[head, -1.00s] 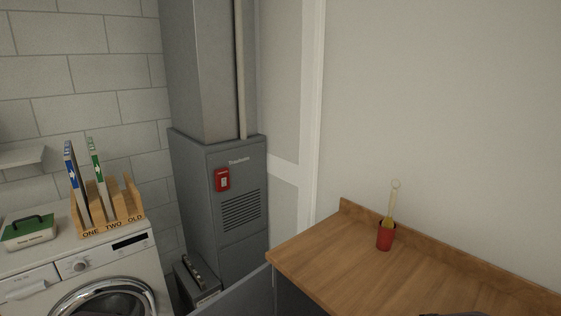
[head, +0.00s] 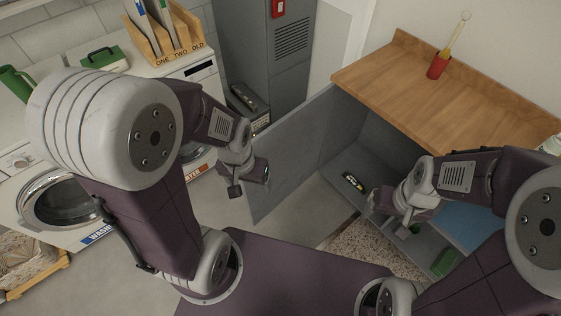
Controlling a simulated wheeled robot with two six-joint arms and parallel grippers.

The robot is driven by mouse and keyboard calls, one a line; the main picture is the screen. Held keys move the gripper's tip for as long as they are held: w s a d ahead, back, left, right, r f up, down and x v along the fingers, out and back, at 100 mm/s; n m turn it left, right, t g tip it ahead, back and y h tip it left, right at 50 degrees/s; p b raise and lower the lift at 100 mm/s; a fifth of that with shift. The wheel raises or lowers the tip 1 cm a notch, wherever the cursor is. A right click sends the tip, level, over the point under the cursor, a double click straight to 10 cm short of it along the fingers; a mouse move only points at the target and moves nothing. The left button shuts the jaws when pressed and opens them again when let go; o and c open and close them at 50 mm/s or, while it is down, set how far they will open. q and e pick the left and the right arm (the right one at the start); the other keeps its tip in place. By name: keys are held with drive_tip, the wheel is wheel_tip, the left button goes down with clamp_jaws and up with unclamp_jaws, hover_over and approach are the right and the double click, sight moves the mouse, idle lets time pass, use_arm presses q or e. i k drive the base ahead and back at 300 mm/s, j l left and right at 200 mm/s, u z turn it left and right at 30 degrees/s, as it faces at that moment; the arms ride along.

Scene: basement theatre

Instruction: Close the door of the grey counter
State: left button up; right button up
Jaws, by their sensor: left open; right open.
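The grey counter has a wooden top (head: 440,85) and an open front at the right. Its grey door (head: 295,150) stands wide open, swung out to the left of the opening, so the inside shows. My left gripper (head: 250,188) is open and empty at the door's free edge, on its left side; I cannot tell whether it touches. My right gripper (head: 388,218) is open in front of the counter's opening, apart from the door, and with its arm hides part of the inside.
A small dark object (head: 353,182) and a green box (head: 445,262) lie inside the counter. A red cup (head: 437,66) stands on its top. Washing machines (head: 62,200) stand at the left, with a wooden rack (head: 170,45) on one. Bare floor (head: 285,222) lies before the door.

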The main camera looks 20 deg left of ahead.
sight(292, 146)
drive_tip(key=j+z, duration=0.2)
drive_tip(key=j, duration=0.25)
drive_tip(key=k+j+z, duration=0.1)
drive_tip(key=j+z, duration=0.15)
drive_tip(key=j, duration=0.2)
drive_tip(key=k+j+z, duration=0.2)
drive_tip(key=j, duration=0.25)
drive_tip(key=j+z, duration=0.2)
drive_tip(key=j, duration=0.25)
drive_tip(key=i+j+z, duration=0.2)
drive_tip(key=j, duration=0.2)
drive_tip(key=i+j+z, duration=0.2)
drive_tip(key=j, duration=0.25)
drive_tip(key=j+z, duration=0.25)
drive_tip(key=j, duration=0.2)
drive_tip(key=i+j+z, duration=0.2)
drive_tip(key=j, duration=0.3)
drive_tip(key=k+l+u, duration=0.2)
drive_tip(key=k+u, duration=0.25)
